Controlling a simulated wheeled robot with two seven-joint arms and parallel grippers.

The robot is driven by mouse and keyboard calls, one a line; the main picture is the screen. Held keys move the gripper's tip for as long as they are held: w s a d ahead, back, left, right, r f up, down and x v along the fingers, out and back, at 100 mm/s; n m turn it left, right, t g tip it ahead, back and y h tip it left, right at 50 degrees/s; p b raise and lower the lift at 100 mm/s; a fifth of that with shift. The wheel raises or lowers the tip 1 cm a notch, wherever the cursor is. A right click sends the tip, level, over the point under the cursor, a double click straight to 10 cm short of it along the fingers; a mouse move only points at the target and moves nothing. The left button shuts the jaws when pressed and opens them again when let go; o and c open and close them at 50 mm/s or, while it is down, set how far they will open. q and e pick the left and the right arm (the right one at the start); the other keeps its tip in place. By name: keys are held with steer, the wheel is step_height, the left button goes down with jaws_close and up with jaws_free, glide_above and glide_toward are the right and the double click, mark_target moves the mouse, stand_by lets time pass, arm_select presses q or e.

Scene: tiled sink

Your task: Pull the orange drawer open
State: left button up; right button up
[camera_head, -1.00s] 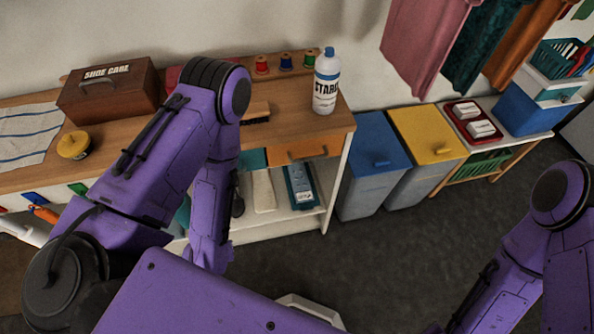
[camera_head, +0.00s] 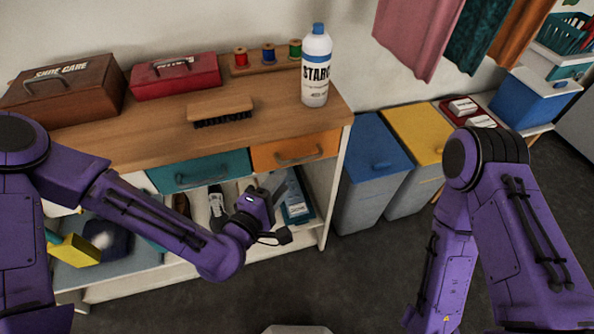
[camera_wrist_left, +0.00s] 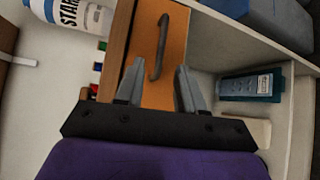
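The orange drawer (camera_head: 268,158) is in the upper right of the workbench front and looks shut, roughly flush with the teal drawer beside it. Its dark bar handle (camera_head: 300,156) is across the front. My left gripper (camera_head: 277,182) is just below and in front of the drawer, apart from the handle. In the left wrist view the two grey fingers (camera_wrist_left: 159,80) are spread and empty. The orange front (camera_wrist_left: 172,75) shows between and beyond them, with the curved handle (camera_wrist_left: 160,48) just past the fingertips. My right arm is at the right; its gripper is out of frame.
The teal drawer (camera_head: 205,170) is left of the orange one. A starch bottle (camera_head: 316,75), brush (camera_head: 220,109) and red box (camera_head: 175,75) stand on the bench top. Blue (camera_head: 374,148) and yellow (camera_head: 417,132) bins stand to the right. Dark floor is free in front.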

arm_select(q)
steer(key=p+x, duration=0.1)
steer(key=x, duration=0.8)
steer(key=shift+d, duration=0.25)
steer(key=shift+w+f, duration=0.1)
steer(key=shift+w, duration=0.05)
jaws_close()
